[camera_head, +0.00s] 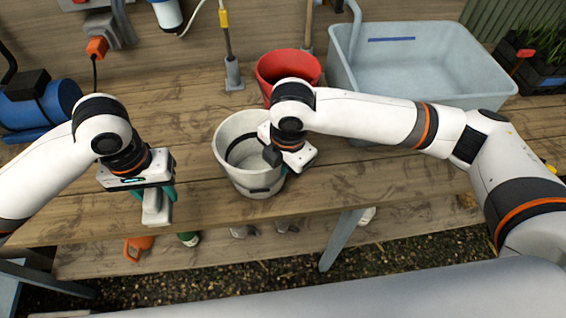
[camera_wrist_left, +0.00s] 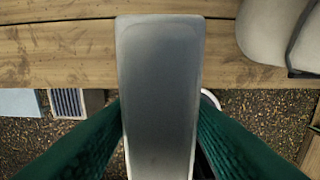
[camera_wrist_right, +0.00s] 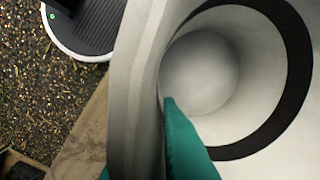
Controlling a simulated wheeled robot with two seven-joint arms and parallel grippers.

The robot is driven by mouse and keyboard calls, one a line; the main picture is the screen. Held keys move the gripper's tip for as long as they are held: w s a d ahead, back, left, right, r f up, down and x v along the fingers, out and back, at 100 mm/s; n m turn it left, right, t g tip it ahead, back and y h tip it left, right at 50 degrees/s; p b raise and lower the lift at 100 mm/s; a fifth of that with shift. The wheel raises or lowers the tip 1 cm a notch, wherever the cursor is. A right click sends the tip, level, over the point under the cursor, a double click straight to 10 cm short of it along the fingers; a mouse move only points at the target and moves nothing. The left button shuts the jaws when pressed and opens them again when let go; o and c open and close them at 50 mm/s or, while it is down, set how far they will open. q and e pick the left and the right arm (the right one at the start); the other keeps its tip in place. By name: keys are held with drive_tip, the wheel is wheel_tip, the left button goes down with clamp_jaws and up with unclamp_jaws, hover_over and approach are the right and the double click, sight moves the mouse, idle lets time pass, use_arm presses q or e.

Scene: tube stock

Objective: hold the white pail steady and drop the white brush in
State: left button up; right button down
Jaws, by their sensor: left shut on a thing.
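The white pail (camera_head: 232,172) stands upright on the wooden bench, open at the top and empty as far as I see. My right gripper (camera_head: 285,160) is at its right rim. In the right wrist view one green finger (camera_wrist_right: 185,145) is inside the pail (camera_wrist_right: 285,20), the other mostly hidden outside its wall; whether they press on it I cannot tell. My left gripper (camera_head: 160,188) is shut on the white brush (camera_head: 155,208), left of the pail and apart from it. In the left wrist view the brush (camera_wrist_left: 160,90) sits between the green fingers.
A red pail (camera_head: 288,66) stands behind the white pail. A large grey-blue tub (camera_head: 430,65) is at the back right. A blue cylinder (camera_head: 40,105) lies at the left. The bench's front edge is close to the white pail.

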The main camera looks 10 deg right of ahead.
idle(0.3)
use_arm(q)
drive_tip(key=w+d+r+m, duration=0.4)
drive_tip(key=w+d+r, duration=0.1)
drive_tip(key=d+r, duration=0.4)
drive_tip(key=w+d+r+m, duration=0.4)
drive_tip(key=w+d+r, duration=0.1)
drive_tip(key=d+r, duration=0.5)
wheel_tip(320, 180, down, 8)
drive_tip(key=shift+a+f, duration=0.2)
drive_tip(key=o, duration=1.1)
drive_tip(key=shift+r, duration=0.1)
